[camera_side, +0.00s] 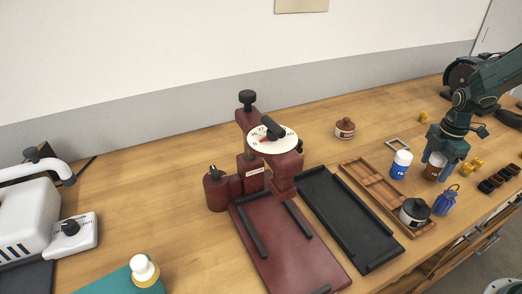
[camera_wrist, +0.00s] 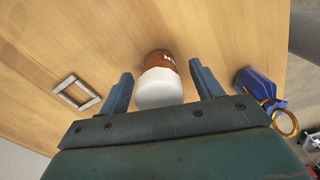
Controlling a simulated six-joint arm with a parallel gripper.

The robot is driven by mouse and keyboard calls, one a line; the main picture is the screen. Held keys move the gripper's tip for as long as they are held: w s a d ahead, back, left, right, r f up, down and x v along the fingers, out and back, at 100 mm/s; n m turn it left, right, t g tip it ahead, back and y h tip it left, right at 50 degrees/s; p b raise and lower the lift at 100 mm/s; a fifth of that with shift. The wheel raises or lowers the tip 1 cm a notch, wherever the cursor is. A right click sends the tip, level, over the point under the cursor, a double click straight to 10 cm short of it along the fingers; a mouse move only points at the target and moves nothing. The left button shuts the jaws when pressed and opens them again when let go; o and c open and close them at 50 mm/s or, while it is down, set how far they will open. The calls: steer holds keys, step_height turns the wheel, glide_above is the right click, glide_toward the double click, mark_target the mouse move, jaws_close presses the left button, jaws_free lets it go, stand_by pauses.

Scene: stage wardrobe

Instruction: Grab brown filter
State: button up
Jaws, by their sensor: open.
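The brown filter (camera_wrist: 158,60) is a brown cylinder with a white cap and a small, mostly hidden label. In the wrist view it stands on the wooden table between the two blue-grey fingers of my gripper (camera_wrist: 160,75), with a gap on each side. In the side view the brown filter (camera_side: 432,172) is at the right, under my gripper (camera_side: 436,170), partly covered by the fingers. My gripper is open and points down around it. I see no contact with the filter.
A blue white-capped bottle (camera_side: 400,166) stands close left of the filter. A blue pouch-like item with a gold ring (camera_side: 446,200) is close in front. A metal frame (camera_wrist: 76,93) lies nearby.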

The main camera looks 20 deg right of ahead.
steer(key=shift+f, duration=0.8)
steer(key=c, duration=1.1)
steer(key=shift+r, duration=0.15)
step_height(320, 180, up, 20)
steer(key=shift+f, duration=0.1)
